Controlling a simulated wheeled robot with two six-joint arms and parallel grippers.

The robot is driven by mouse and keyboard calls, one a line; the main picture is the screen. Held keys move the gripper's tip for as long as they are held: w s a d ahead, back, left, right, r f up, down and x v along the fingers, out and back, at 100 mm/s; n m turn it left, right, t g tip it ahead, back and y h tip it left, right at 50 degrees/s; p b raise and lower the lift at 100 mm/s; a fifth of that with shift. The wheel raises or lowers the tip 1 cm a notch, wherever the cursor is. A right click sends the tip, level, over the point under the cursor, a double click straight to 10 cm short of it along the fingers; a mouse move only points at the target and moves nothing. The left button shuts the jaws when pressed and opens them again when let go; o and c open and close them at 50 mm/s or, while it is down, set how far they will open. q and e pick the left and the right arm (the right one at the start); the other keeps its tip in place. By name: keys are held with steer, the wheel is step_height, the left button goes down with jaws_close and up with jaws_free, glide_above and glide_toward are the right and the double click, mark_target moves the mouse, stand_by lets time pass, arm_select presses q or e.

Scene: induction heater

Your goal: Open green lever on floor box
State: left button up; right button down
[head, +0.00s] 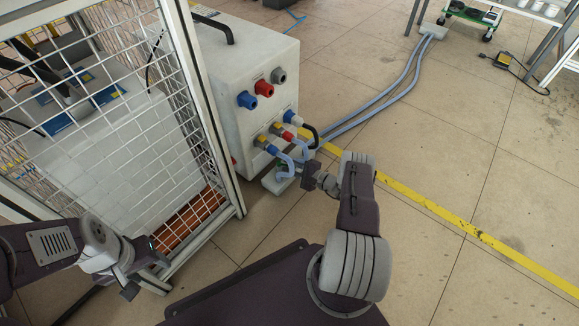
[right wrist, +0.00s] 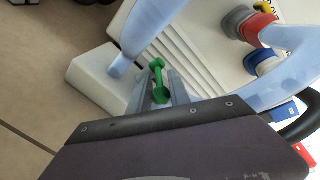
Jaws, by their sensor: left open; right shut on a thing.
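The floor box (head: 270,183) is a low pale box on the floor in front of the machine cabinet, partly hidden by hoses and my right gripper. In the right wrist view the pale box (right wrist: 92,78) shows at the left. The green lever (right wrist: 157,66) is a small bright green bar with rounded ends, between the fingers of my right gripper (right wrist: 162,92). My right gripper (head: 307,176) is shut on the lever, low beside the cabinet. My left gripper (head: 146,276) is open and empty beside the mesh cage's lower corner.
A white cabinet (head: 240,75) carries blue, red and grey connectors. Pale blue hoses (head: 393,88) run from it across the floor, and one (right wrist: 150,28) arches close to my right gripper. A wire mesh cage (head: 190,110) stands at the left.

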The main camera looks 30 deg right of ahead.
stand_by(0.5)
steer(key=shift+a+r+p, duration=0.1)
steer(key=shift+r+p, duration=0.05)
steer(key=shift+p, duration=0.25)
steer(key=m+h+p, duration=0.1)
steer(key=h+p, duration=0.1)
steer(key=p, duration=0.1)
steer(key=a+m+t+h+p, duration=0.1)
steer(key=p, duration=0.1)
steer(key=shift+s+r+m, duration=0.25)
steer(key=shift+s+m, duration=0.05)
steer(key=shift+s, duration=0.05)
steer(key=shift+a+f+m+h+p, duration=0.15)
steer(key=shift+m+h+p, duration=0.3)
steer(key=shift+h, duration=0.25)
steer(key=shift+s+f+m+h, duration=0.15)
steer(key=shift+f+m+h, duration=0.25)
steer(key=shift+h, duration=0.3)
steer(key=shift+r, duration=0.1)
steer(key=c, duration=1.5)
jaws_free()
